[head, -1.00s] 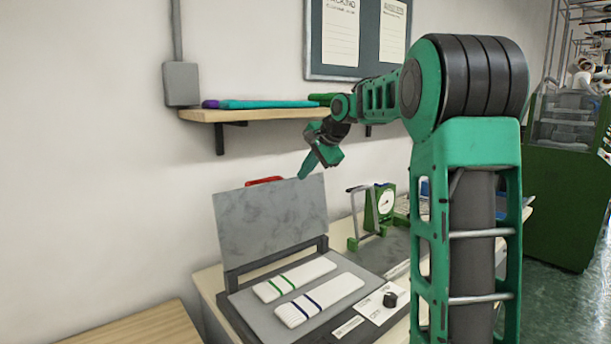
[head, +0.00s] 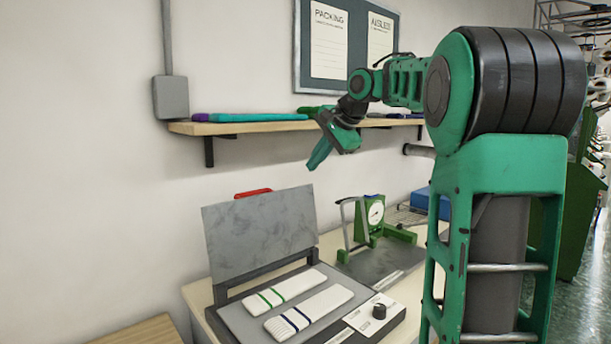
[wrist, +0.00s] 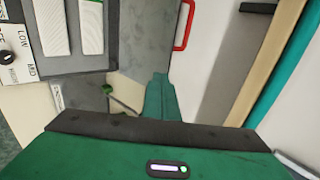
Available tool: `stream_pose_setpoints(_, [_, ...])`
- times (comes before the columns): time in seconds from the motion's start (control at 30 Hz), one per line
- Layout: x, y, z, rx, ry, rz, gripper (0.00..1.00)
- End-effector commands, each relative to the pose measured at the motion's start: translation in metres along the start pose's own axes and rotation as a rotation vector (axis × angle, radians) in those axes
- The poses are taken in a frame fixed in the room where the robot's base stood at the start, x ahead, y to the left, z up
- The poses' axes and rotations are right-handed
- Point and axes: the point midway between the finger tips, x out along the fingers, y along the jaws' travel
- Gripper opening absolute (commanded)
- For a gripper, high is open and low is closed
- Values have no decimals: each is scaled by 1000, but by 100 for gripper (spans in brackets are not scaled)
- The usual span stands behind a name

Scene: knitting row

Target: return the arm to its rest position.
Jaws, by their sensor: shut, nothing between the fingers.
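My gripper (head: 319,156) is at the end of my green arm in the head view. It hangs in the air above and to the right of the raised press lid, in front of the shelf. Its fingers are together and hold nothing. In the wrist view my gripper (wrist: 160,80) shows as one closed green wedge pointing away from the camera. It appears clear of the things around it.
A press with a raised grey lid (head: 262,232) and red handle (head: 252,193) stands on the table, two white knitted pieces (head: 308,308) on its bed. A green dial device (head: 372,215) stands behind right. A wall shelf (head: 240,126) carries teal and green items.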

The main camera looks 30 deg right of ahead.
Motion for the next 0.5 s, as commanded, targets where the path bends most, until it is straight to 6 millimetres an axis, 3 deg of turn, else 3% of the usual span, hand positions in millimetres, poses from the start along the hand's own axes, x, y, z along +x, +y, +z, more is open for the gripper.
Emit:
stream_pose_setpoints(0.33, [-7,2,1,-4,1,5,0])
stream_pose_setpoints(0.43, [-6,18,5,-36,6,29,0])
stream_pose_setpoints(0.5, [-3,40,11,-82,11,62,0])
